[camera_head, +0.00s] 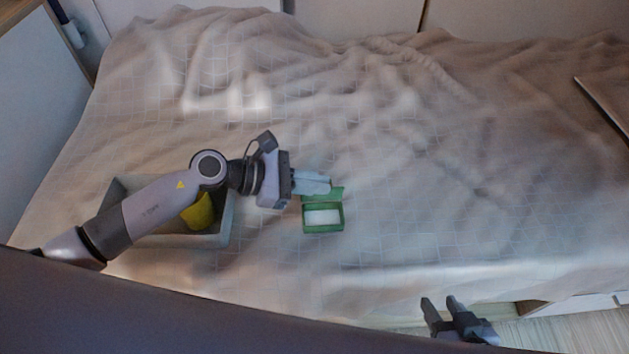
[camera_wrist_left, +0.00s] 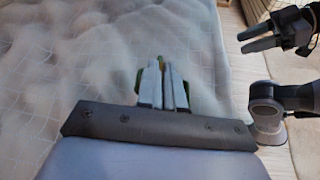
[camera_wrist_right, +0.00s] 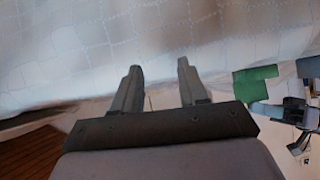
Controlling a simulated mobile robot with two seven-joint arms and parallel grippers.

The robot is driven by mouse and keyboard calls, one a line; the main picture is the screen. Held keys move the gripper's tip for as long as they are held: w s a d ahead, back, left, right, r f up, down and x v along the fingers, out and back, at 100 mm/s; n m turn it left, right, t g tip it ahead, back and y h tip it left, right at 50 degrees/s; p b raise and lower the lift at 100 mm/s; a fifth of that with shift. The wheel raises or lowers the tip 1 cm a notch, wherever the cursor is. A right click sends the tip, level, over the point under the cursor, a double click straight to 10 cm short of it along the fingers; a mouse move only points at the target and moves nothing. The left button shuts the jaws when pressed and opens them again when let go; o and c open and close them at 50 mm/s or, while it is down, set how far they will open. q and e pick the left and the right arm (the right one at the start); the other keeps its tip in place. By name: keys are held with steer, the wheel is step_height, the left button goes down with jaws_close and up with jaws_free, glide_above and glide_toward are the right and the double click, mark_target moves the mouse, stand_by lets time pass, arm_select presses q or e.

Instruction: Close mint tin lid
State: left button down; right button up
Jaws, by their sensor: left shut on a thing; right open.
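The green mint tin (camera_head: 308,228) stands open on the bed, with a white block (camera_head: 322,216) inside. Its green lid (camera_head: 337,192) is raised at the far side, partly hidden by my left gripper (camera_head: 328,183). The left fingers are closed on the lid, coming from the left. In the left wrist view, the closed fingers (camera_wrist_left: 162,66) hide most of the tin, with only green edges showing. Green of the tin also shows in the right wrist view (camera_wrist_right: 256,82). My right gripper (camera_head: 440,303) is open and empty, off the bed's front edge.
A grey box (camera_head: 229,222) with a yellow thing (camera_head: 199,212) in it sits left of the tin, under my left arm. Rumpled bedding (camera_head: 440,180) covers the bed, with free room right of the tin. A flat panel (camera_head: 604,110) lies at the far right.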

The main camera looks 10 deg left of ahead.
arm_select(q)
steer(key=shift+s, duration=0.1)
arm_select(e)
steer(key=shift+f, duration=0.15)
arm_select(q)
steer(key=m, duration=0.1)
steer(key=s+t+b, duration=0.1)
steer(key=s+f+m+b, duration=0.1)
steer(key=shift+s+d+m+t, duration=0.25)
steer(key=shift+d+m+t, duration=0.05)
steer(key=shift+d+t, duration=0.1)
steer(key=shift+s+d+f+m+t+b, duration=0.1)
steer(key=shift+s+f+m+t+b, duration=0.35)
steer(key=shift+m, duration=0.25)
steer(key=shift+s+m+t+b, duration=0.25)
steer(key=shift+s+m+b, duration=0.05)
steer(key=shift+f, duration=0.1)
arm_select(e)
steer(key=shift+w+a+f+t, duration=0.15)
steer(key=shift+w+a+t, duration=0.15)
steer(key=shift+w+a, duration=0.45)
steer(key=shift+s+a, duration=0.1)
steer(key=shift+s, duration=0.1)
